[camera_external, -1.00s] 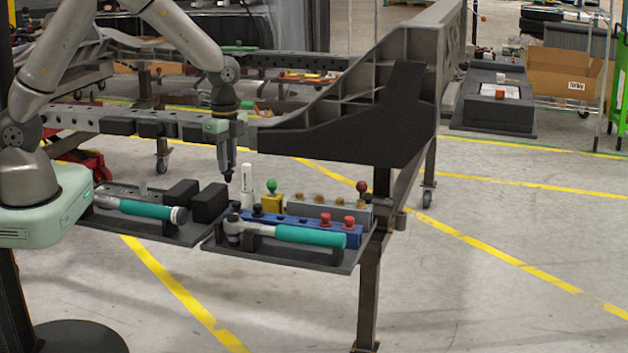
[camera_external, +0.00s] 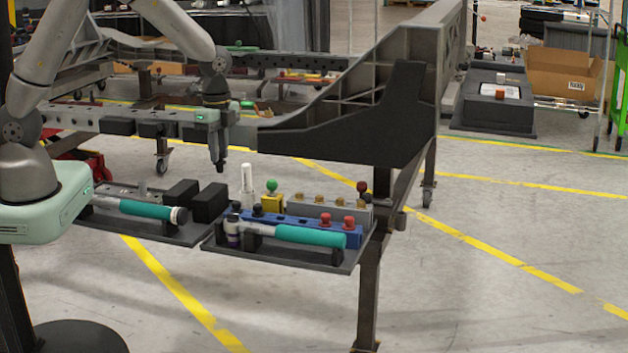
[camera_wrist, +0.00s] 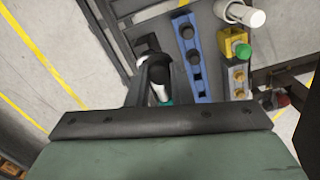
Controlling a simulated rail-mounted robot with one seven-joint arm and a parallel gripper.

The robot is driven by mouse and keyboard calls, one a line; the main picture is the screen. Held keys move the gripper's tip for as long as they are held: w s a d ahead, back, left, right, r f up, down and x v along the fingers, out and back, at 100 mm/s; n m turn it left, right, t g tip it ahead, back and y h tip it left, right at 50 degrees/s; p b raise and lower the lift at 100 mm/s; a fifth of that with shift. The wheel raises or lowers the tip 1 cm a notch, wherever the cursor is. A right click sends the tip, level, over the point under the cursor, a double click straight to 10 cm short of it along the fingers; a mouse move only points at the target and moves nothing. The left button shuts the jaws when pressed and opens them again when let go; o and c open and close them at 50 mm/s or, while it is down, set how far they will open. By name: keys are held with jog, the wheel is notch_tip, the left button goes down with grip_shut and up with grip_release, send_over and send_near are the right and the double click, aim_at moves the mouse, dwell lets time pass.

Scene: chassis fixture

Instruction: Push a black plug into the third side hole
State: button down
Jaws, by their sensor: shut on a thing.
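My gripper (camera_external: 219,163) is shut on a black plug and points down, in the air above the left part of the tool tray. In the wrist view my gripper (camera_wrist: 153,50) shows with something dark between its fingertips; the plug's outline is hard to separate from the dark fingers. The grey chassis rail (camera_external: 85,118) runs behind my gripper, with dark blocks along its side. Its side holes are small, and my wrist hides part of the rail. More black plugs (camera_external: 258,210) stand in the blue rack (camera_external: 290,232); the rack also shows in the wrist view (camera_wrist: 203,88).
The tool tray (camera_external: 215,243) also holds a teal-handled tool (camera_external: 310,237), a white cylinder (camera_external: 247,178), a yellow block (camera_external: 272,203) and red plugs (camera_external: 348,221). A second tray with black blocks (camera_external: 210,202) lies left. A large black bracket plate (camera_external: 380,130) stands right of my gripper.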

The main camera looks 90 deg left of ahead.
jog(key=shift+r+p, duration=0.95)
jog(key=shift+r, duration=0.7)
